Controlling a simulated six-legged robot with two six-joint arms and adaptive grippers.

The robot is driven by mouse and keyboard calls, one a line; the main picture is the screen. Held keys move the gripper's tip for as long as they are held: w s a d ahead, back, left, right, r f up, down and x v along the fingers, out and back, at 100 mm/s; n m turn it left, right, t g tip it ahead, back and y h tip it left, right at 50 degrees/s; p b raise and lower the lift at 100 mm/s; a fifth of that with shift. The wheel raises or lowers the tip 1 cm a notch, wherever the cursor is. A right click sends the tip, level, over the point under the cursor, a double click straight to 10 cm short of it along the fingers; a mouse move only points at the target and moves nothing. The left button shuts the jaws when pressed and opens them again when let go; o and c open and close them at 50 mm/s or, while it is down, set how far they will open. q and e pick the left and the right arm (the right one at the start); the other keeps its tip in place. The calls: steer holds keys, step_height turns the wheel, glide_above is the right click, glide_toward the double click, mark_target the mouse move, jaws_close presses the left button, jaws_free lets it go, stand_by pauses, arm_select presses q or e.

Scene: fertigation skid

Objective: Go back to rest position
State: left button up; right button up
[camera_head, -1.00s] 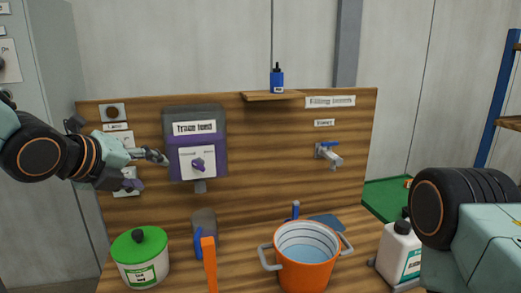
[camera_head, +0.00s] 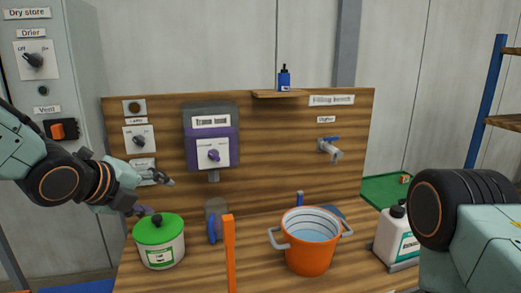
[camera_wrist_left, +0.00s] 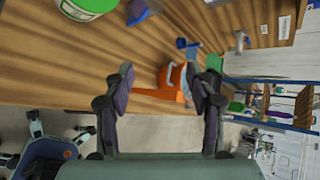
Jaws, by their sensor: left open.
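My left gripper (camera_head: 157,194) is open and empty in the head view. It hangs in front of the wooden panel's left side, just above the green-lidded tub (camera_head: 160,254). It is left of and below the trace feed box (camera_head: 211,128) with its purple knob, and touches nothing that I can make out. In the left wrist view the two fingers of the left gripper (camera_wrist_left: 161,76) stand wide apart with nothing between them but the bench and floor behind. My right arm's link shows at the right edge of the head view; its gripper is out of view.
An orange bucket (camera_head: 308,261) with bluish liquid stands on the bench below the tap (camera_head: 331,149). An upright orange bar (camera_head: 229,254) stands left of it. A white jug (camera_head: 397,234) is at right, a blue bottle (camera_head: 284,78) on the shelf. A grey cabinet (camera_head: 75,90) stands at left.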

arm_select(q)
steer(key=s+d+f+n+g, duration=0.1)
steer(key=s+f+n, duration=0.25)
steer(key=f, duration=0.35)
steer(key=s+f+n+g, duration=0.2)
steer(key=s+f+n, duration=0.15)
steer(key=f, duration=0.45)
steer(key=s+d+f+n+g, duration=0.1)
steer(key=s+f+n, duration=0.2)
steer(key=f+n, duration=0.3)
steer(key=s+a+f+n+g+y, duration=0.1)
steer(key=s+f+n+g+y, duration=0.15)
steer(key=s+f+n, duration=0.8)
steer(key=s+a+f+n+g+y, duration=0.1)
steer(key=s+a+f+n+g, duration=0.2)
steer(key=s+f, duration=0.8)
steer(key=s+d+f+b, duration=0.1)
steer(key=s+f+b, duration=0.3)
steer(key=f+b, duration=0.6)
steer(key=b, duration=0.4)
steer(key=shift+s+d+n+g, duration=0.2)
steer(key=shift+s+n+g, duration=0.15)
arm_select(e)
step_height(320, 180, down, 14)
steer(key=shift+w+d, duration=0.25)
steer(key=shift+w, duration=0.1)
